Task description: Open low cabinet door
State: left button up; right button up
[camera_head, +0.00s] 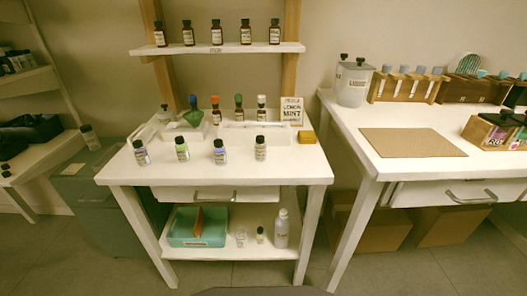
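A low grey-green cabinet (88,207) stands on the floor at the left, partly hidden behind the white table's left side. Its front looks closed, but its door edge and handle are too dim to make out. Neither of my grippers is in view.
The white table (312,172) holds several small bottles, a sign (291,110) and a drawer with a metal handle (217,197). Its lower shelf bears a teal bin (185,240). A second white table (345,130) stands right, with cardboard boxes (450,226) underneath. Front floor (100,272) is clear.

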aim_at(110, 228)
jog(key=u, duration=1.5)
jog(key=i+j+z, duration=0.1)
jog(key=i+z, duration=0.3)
jog(key=i+j+z, duration=0.2)
jog(key=z, duration=0.25)
jog(key=i+j, duration=0.05)
jog(key=i, duration=0.05)
